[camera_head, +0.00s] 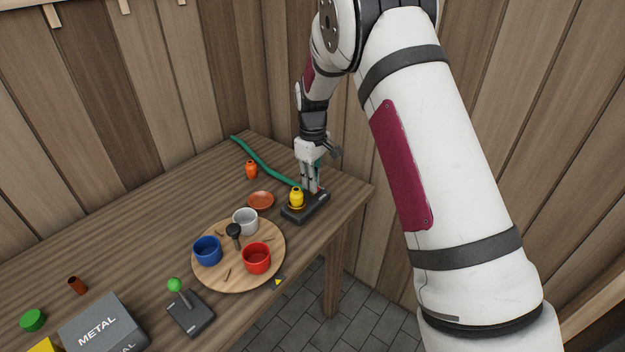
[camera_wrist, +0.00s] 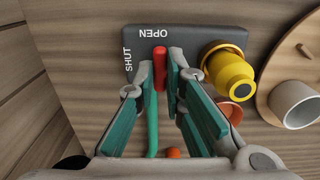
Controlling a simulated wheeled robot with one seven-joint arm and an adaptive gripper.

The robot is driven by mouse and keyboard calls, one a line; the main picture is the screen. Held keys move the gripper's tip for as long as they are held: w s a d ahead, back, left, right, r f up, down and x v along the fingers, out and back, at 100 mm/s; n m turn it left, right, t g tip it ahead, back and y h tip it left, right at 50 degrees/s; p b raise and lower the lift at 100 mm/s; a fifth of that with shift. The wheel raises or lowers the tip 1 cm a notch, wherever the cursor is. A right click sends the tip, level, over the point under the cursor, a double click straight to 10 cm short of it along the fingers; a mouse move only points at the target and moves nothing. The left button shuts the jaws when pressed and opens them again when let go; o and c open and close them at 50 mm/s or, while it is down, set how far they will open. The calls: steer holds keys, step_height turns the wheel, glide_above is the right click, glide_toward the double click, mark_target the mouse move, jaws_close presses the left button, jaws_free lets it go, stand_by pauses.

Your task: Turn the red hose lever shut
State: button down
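The red hose lever (camera_wrist: 159,68) stands on a dark base (camera_wrist: 182,42) marked OPEN and SHUT. In the wrist view its tip points at OPEN, and SHUT is off to the left. My gripper (camera_wrist: 160,80) has one finger close on each side of the lever, with no clear gap, and looks shut on it. In the head view my gripper (camera_head: 312,190) reaches down to the base (camera_head: 306,207) at the bench's right end. The lever is mostly hidden there by the fingers. The green hose (camera_head: 262,163) runs from the base to the back left.
A yellow bottle-like piece (camera_head: 296,198) stands on the base, close beside my fingers. An orange vase (camera_head: 251,170) and terracotta dish (camera_head: 261,200) are nearby. A round wooden board (camera_head: 207,280) holds several cups. The wooden wall is close behind the bench.

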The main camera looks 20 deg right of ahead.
steer(key=shift+m, duration=0.3)
steer(key=m+b, duration=0.1)
steer(key=m, duration=0.2)
steer(key=shift+m, duration=0.4)
steer(key=m, duration=0.4)
steer(key=shift+m, duration=0.3)
steer(key=m, duration=0.4)
steer(key=shift+m, duration=2.4)
steer(key=c, duration=1.7)
jaws_free()
steer(key=shift+o, duration=0.2)
steer(key=shift+r, duration=0.1)
